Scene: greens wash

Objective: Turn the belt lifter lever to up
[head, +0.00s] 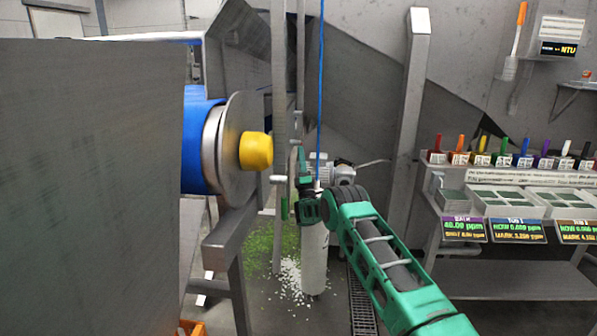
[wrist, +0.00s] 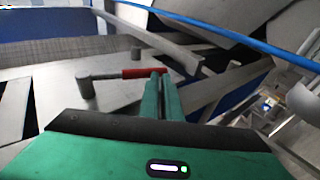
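The belt lifter lever shows in the wrist view as a grey rod with a red grip (wrist: 143,72), reaching right from a round grey pivot (wrist: 87,88) on a metal plate. My gripper (wrist: 160,78) has its two green fingers close together, with the tips at the right end of the red grip. I cannot tell whether they touch it, and no part of the grip shows clearly between them. In the head view my gripper (head: 300,155) is beside the upright metal posts, and I cannot make out the lever there.
A blue belt roller with a steel disc (head: 228,150) and yellow knob (head: 256,151) is left of my gripper. A blue hose (head: 321,80) hangs close by. A bench with coloured handles and trays (head: 490,196) stands right. Green and white scraps lie on the floor.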

